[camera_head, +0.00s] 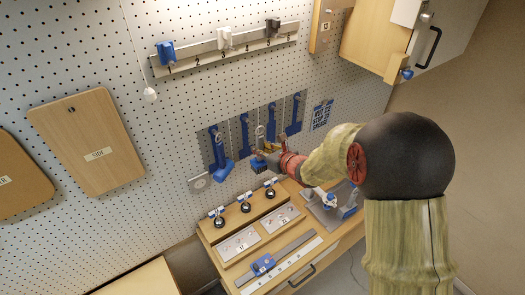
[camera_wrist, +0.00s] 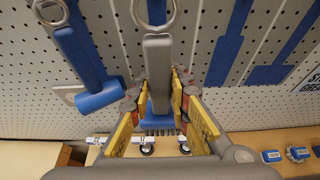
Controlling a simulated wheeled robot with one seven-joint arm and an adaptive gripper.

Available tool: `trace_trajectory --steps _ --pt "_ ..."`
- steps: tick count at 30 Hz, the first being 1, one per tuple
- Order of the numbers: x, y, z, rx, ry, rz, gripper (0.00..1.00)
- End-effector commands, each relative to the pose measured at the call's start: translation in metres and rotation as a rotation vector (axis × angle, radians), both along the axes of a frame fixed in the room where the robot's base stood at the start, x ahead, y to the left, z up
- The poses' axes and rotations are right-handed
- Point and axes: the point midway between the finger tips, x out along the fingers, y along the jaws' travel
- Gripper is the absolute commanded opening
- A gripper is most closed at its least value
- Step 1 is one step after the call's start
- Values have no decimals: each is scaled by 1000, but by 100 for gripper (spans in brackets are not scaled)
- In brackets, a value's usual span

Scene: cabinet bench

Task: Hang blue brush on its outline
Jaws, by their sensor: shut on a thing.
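My gripper (camera_head: 268,152) is at the pegboard, in front of the row of grey panels with blue tool outlines. In the wrist view my gripper (camera_wrist: 160,95) has its yellow-sided fingers shut on the brush (camera_wrist: 157,62). The brush has a grey handle, a metal ring at its top and a blue head with dark bristles below the fingers. Its blue head shows in the head view (camera_head: 258,165). The ring overlaps a blue outline (camera_wrist: 157,10) behind it. Whether the ring is on a hook, I cannot tell.
Two more blue outlines (camera_head: 271,119) are to the right. Below is a wooden bench (camera_head: 213,228) with several knobs and plates. A numbered rail (camera_head: 225,46) with clips is above.

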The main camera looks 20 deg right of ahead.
Motion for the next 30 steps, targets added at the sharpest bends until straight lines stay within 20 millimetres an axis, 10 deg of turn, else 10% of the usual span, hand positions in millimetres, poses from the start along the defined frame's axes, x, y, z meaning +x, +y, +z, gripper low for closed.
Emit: trace_trajectory --steps 30 --pt "51 17 -8 -1 -2 1 0"
